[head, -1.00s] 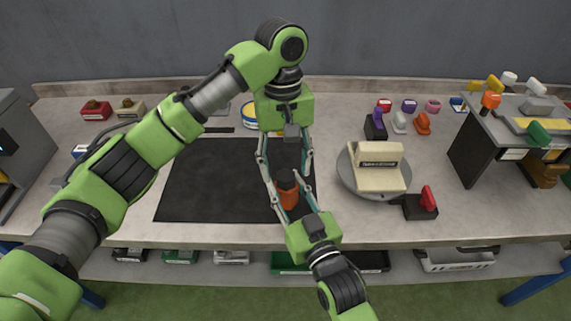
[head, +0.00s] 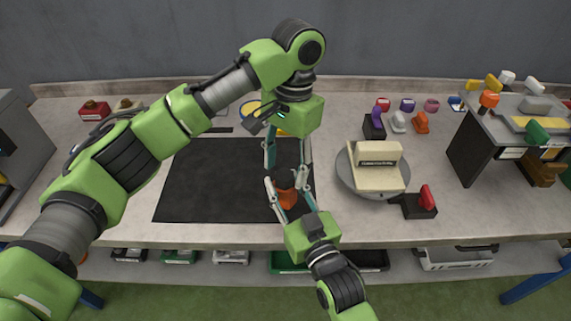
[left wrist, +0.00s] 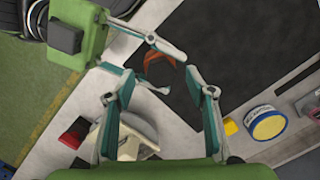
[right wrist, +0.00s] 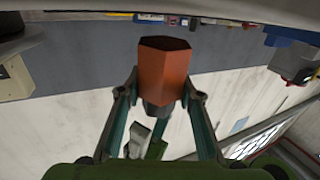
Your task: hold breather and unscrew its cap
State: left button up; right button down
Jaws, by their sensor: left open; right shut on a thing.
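The orange breather (head: 287,198) is held over the front right part of the dark mat, between the fingers of my right gripper (head: 287,190). In the right wrist view the breather (right wrist: 163,75) is a hexagonal orange body with a dark end face and a dark grey part (right wrist: 157,109), possibly the cap, at its other end. My left gripper (head: 286,170) points down just above the breather, open, and one finger hides the breather's top in the head view. In the left wrist view the breather (left wrist: 158,62) shows partly, beyond the open left fingers.
The dark mat (head: 205,185) is clear to the left. A round turntable (head: 350,182) with a cream block stands to the right, with a dark block with a red part (head: 425,203) beside it. Several small coloured parts and a grey stand (head: 475,150) are farther right.

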pick_arm(q)
jog(key=m, duration=0.3)
jog(key=shift+m, duration=0.4)
jog(key=m, duration=0.4)
jog(key=shift+s+t+y, duration=0.1)
jog(key=shift+t+y, duration=0.2)
jog(key=shift+t, duration=0.1)
jog(key=n, duration=0.4)
jog(key=shift+g, duration=0.3)
jog(key=shift+f, duration=0.15)
